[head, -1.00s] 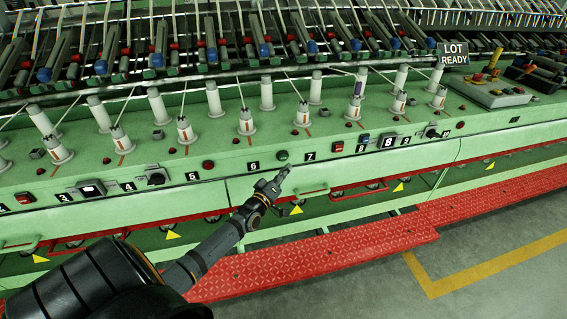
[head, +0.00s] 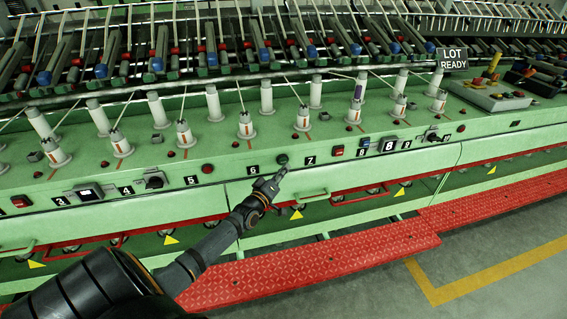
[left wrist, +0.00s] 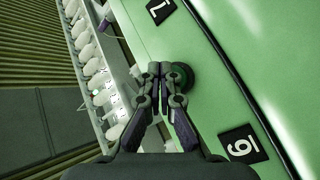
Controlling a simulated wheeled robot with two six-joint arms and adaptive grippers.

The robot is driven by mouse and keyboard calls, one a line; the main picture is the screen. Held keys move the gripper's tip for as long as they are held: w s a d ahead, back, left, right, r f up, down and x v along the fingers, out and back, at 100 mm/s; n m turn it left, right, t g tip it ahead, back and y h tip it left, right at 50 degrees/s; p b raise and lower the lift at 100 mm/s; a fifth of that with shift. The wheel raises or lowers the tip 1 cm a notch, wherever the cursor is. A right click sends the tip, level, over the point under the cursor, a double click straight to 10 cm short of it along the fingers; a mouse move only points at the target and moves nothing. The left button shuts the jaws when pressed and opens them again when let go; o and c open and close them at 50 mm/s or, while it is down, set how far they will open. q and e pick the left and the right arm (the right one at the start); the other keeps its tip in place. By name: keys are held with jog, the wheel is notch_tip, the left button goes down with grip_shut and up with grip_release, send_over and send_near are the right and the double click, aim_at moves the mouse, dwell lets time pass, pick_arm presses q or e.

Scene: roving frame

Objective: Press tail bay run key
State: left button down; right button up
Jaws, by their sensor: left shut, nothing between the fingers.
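A round dark green button (head: 283,159) sits on the green front panel of the machine between the labels 6 (head: 253,170) and 7 (head: 310,160). My left gripper (head: 283,171) is shut and empty, its fingertips just below this button in the head view. In the left wrist view the closed fingertips (left wrist: 160,69) overlap the edge of the green button (left wrist: 183,76), partly hiding it. I cannot tell whether they touch. My right gripper is not in view.
A red button (head: 337,151) lies right of label 7 and another red one (head: 207,168) right of label 5. White bobbins (head: 245,125) stand above the panel. A red tread-plate step (head: 330,258) runs below. A LOT READY sign (head: 452,57) hangs at upper right.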

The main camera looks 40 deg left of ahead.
pick_arm(q)
jog(key=shift+w+a, duration=0.1)
dwell(0.7)
jog(key=shift+w+a+b, duration=0.2)
jog(key=shift+a+b, duration=0.05)
jog(key=shift+b, duration=0.05)
jog(key=shift+w+a+b, duration=0.25)
jog(key=shift+a+b, duration=0.05)
jog(key=shift+b, duration=0.1)
dwell(0.6)
jog(key=shift+r, duration=0.1)
jog(key=shift+s+d+p, duration=0.55)
jog(key=shift+d+p, duration=0.1)
jog(key=shift+p, duration=0.1)
